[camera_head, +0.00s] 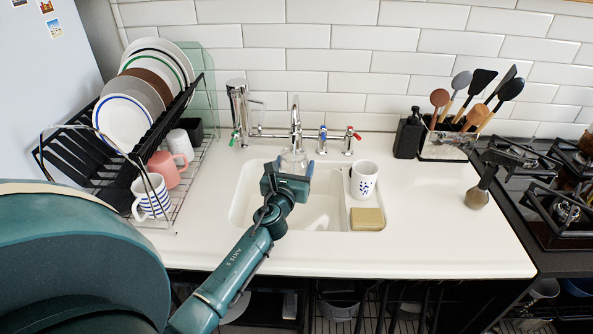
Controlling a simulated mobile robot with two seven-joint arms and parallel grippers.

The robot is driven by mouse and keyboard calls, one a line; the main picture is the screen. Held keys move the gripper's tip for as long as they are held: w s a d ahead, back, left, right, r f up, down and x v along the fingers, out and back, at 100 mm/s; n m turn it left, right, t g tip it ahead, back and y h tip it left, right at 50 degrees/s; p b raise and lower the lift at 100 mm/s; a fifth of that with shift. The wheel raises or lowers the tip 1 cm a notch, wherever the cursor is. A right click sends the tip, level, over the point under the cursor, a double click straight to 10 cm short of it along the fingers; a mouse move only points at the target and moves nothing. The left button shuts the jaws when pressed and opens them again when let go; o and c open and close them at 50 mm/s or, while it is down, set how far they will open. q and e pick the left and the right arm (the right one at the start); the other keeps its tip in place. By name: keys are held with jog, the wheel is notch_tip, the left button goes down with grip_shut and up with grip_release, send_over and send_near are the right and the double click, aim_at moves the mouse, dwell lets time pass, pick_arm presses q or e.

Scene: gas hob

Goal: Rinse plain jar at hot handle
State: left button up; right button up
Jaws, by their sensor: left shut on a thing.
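A clear jar (292,159) is at the sink, just below the spout of the central tap (295,125). My left gripper (287,180) is shut on the jar and partly hides it. I cannot tell whether water is running. The tap has a blue handle (322,134) and a red handle (353,135) to the right of its spout; nothing touches them. The white sink (315,212) lies below the jar. My right gripper is not in view.
A white patterned mug (364,180) and a sponge (367,219) are right of the basin. A dish rack (85,150) with plates and mugs stands left. A dark soap bottle (408,135) and utensil holder (446,148) stand at the back right. The right counter is mostly clear.

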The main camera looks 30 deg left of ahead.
pick_arm(q)
jog(key=shift+w, duration=0.15)
dwell(0.5)
jog(key=shift+w+d, duration=0.2)
jog(key=shift+w, duration=0.25)
jog(key=shift+s, duration=0.1)
jog(key=shift+s+a, duration=0.3)
jog(key=shift+s, duration=0.15)
jog(key=shift+w, duration=0.1)
jog(key=shift+w+d, duration=0.3)
jog(key=shift+w, duration=0.15)
jog(key=shift+s, duration=0.1)
